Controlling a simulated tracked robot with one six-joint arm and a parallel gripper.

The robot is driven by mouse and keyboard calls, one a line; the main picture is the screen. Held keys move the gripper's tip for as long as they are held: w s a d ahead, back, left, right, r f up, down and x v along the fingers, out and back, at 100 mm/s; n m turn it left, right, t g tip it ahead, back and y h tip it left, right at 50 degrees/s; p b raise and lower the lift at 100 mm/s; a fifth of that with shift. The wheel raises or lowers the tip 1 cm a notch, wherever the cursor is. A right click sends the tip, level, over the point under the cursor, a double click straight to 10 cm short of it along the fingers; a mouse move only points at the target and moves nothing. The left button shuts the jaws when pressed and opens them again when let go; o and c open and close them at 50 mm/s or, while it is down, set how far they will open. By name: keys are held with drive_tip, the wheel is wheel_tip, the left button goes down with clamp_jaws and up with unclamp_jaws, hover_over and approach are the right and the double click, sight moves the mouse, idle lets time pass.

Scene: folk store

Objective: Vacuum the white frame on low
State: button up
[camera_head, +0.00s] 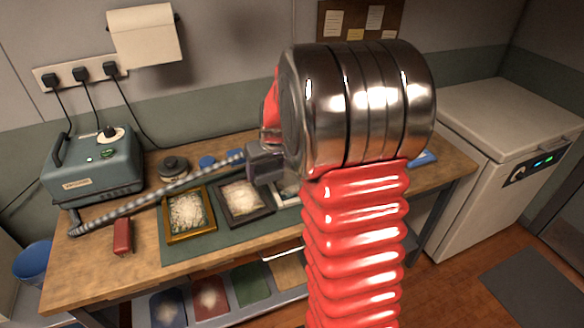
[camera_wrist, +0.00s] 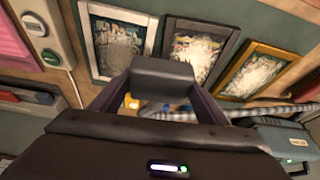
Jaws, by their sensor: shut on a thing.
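The white frame (camera_wrist: 98,65) lies at the left of a row in the wrist view, with pale fluff over its picture. In the head view my arm hides most of it. My gripper (camera_head: 262,163) is shut on the end of the striped vacuum hose (camera_head: 160,195) above the bench; a dark block (camera_wrist: 162,72) shows between the fingers in the wrist view. The hose runs left to the grey-green vacuum (camera_head: 95,180), which has a knob on a white dial (camera_head: 110,134) and a small green light. I cannot read the dial setting.
A dark frame (camera_head: 264,213) and a gold frame (camera_head: 168,233) lie left of the white one on a green mat (camera_head: 225,238), both fluffy. A red block (camera_head: 122,237) sits near the bench's front left. A white freezer (camera_head: 480,200) stands right.

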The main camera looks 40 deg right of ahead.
drive_tip(key=s+d, duration=0.3)
drive_tip(key=d, duration=0.4)
drive_tip(key=shift+d+f+m, duration=0.15)
drive_tip(key=shift+f+m, duration=0.25)
drive_tip(key=shift+f, duration=0.1)
